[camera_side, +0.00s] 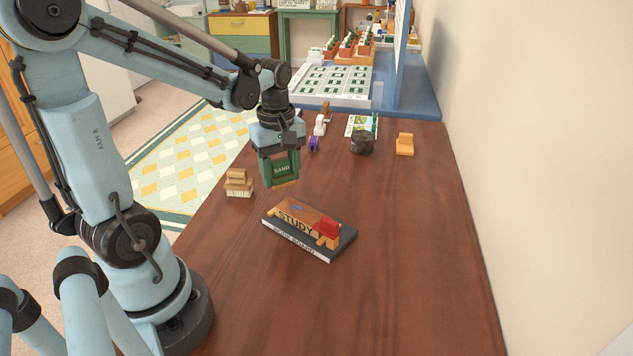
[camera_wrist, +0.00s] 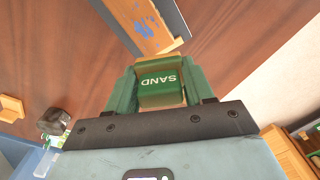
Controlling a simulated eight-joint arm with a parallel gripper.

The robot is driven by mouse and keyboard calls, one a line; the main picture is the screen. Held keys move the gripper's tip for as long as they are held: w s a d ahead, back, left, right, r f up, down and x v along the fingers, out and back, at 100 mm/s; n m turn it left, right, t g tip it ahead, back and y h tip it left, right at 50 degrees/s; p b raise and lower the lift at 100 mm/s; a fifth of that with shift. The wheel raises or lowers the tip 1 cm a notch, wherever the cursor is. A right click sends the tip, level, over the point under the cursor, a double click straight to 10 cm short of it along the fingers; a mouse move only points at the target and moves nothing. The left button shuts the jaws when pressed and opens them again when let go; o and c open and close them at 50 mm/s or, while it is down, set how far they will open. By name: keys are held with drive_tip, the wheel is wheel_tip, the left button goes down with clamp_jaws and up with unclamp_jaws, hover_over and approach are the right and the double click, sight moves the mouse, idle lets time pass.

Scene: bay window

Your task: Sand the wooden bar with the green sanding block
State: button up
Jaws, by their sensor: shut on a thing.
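The green sanding block (camera_side: 281,169), marked SAND, is held in my gripper (camera_side: 280,181) above the table. In the wrist view the block (camera_wrist: 160,84) sits between the two green fingers of my gripper (camera_wrist: 160,92), which are shut on it. The wooden bar (camera_side: 298,210) lies on the dark work board (camera_side: 346,239), with STUDY lettering along its near side and a red piece at its right end. In the wrist view the bar (camera_wrist: 147,24) shows blue marks on its top. The block is apart from the bar, above and behind it in the side view.
Behind are a dark lump (camera_side: 362,143), a small orange stand (camera_side: 405,144) and a purple item (camera_side: 314,144). A blue platform (camera_side: 405,108) fills the far end; a wall (camera_side: 520,130) bounds the right. The table's right front is clear.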

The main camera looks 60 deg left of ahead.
sight(280, 160)
drive_tip(key=shift+r, duration=1.75)
drive_tip(key=shift+f, duration=0.25)
